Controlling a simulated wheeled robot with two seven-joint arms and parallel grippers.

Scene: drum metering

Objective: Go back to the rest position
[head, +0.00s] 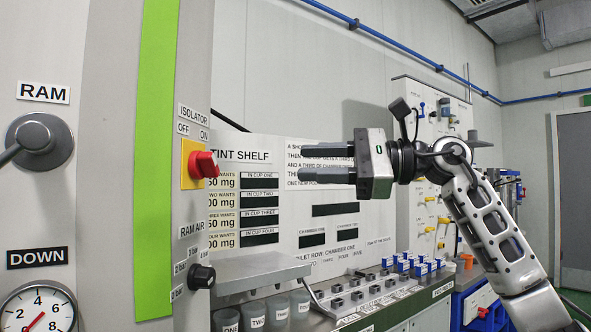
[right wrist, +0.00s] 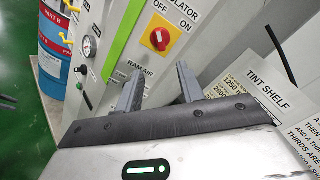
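My right gripper (head: 302,161) is raised in the middle of the head view, with its fingers pointing left. Its two dark fingers are spread apart with nothing between them. In the right wrist view the gripper (right wrist: 160,69) is also open and empty. The red isolator knob (head: 204,164) on its yellow plate is to the left of the fingertips, apart from them in the head view. The knob (right wrist: 159,39) appears beyond the fingers in the right wrist view. My left gripper is not in view.
A tint shelf board (head: 245,205) stands behind the gripper. Labelled grey cups (head: 277,311) stand below it under a metal ledge (head: 250,277). Blue-and-white blocks (head: 420,268) are at the lower right. The ram panel (head: 110,130) fills the left. A blue drum (right wrist: 62,50) shows in the right wrist view.

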